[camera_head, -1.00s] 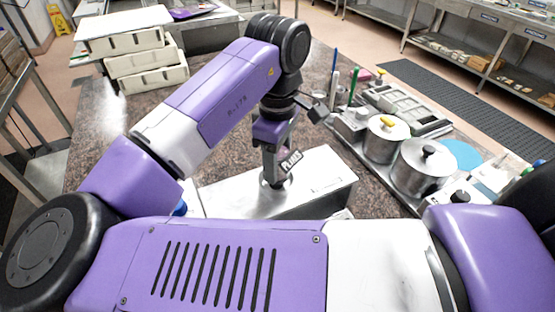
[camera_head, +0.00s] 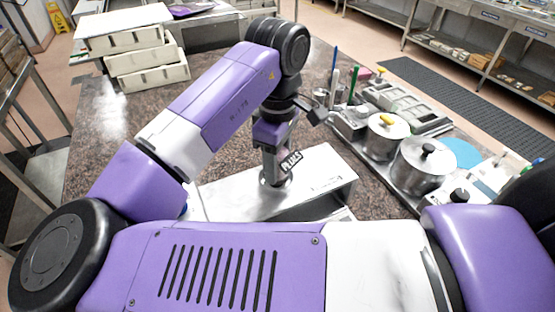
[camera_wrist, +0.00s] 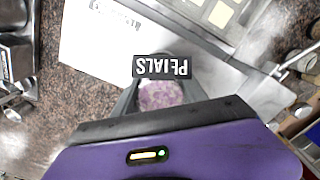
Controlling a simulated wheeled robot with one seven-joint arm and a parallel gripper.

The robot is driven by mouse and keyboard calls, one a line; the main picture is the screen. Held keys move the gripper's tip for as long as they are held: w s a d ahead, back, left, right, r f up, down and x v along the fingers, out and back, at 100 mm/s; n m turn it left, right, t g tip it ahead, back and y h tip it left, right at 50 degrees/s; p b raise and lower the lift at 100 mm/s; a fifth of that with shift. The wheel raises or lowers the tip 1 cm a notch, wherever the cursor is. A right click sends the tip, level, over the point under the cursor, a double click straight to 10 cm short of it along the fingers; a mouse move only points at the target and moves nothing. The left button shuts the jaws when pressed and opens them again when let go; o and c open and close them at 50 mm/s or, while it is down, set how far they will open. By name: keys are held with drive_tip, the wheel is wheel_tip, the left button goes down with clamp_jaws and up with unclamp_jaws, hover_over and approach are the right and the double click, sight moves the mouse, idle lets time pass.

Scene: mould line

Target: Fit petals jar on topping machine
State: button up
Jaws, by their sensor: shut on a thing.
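The petals jar (camera_wrist: 162,96) is between my gripper's fingers in the wrist view, with pinkish petals showing inside. Its dark label (camera_head: 291,161) reads as petals, upside down in the wrist view. My gripper (camera_head: 274,176) is shut on the jar and points down. The topping machine (camera_head: 318,182) is the long, low metal box below it; its pale top (camera_wrist: 100,45) also shows in the wrist view. The jar's lower end is at or just over the machine's top, near a dark round spot. Whether it is seated cannot be told.
Metal pots with lids (camera_head: 424,165) and a grey tray rack (camera_head: 405,105) stand to the right on the dark stone table (camera_head: 225,165). Stacked white bins (camera_head: 150,78) stand at the back left. My forearm hides part of the machine's front.

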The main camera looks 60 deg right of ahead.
drive_tip(key=shift+f+b, duration=0.35)
drive_tip(key=shift+f, duration=0.4)
drive_tip(key=o, duration=1.5)
wheel_tip(320, 180, up, 8)
drive_tip(key=shift+f, duration=0.1)
